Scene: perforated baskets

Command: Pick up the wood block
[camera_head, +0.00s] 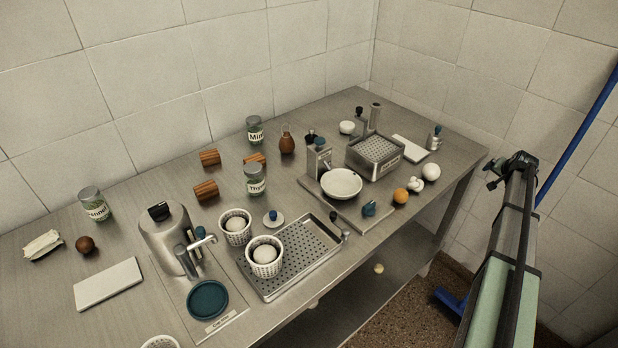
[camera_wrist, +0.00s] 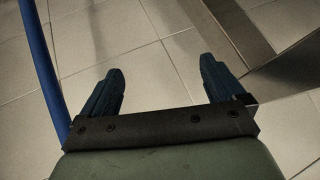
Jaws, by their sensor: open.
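Three brown striped wood blocks lie on the metal table in the head view. One wood block (camera_head: 209,157) is toward the back, a second (camera_head: 206,190) is in front of it, and a third (camera_head: 254,159) is to the right, partly hidden behind a green-labelled jar (camera_head: 255,180). My gripper (camera_head: 510,168) is off the table's right side, far from the blocks. In the wrist view my gripper (camera_wrist: 160,70) is open and empty, its two dark fingers wide apart over the tiles. No block shows in that view.
On the metal table (camera_head: 150,195), perforated white baskets (camera_head: 235,228) with round white items, a kettle (camera_head: 166,236), a perforated tray (camera_head: 300,262) and a white bowl (camera_head: 342,183) stand near the blocks. A tiled wall runs behind. A blue pole (camera_wrist: 42,70) is left of my gripper.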

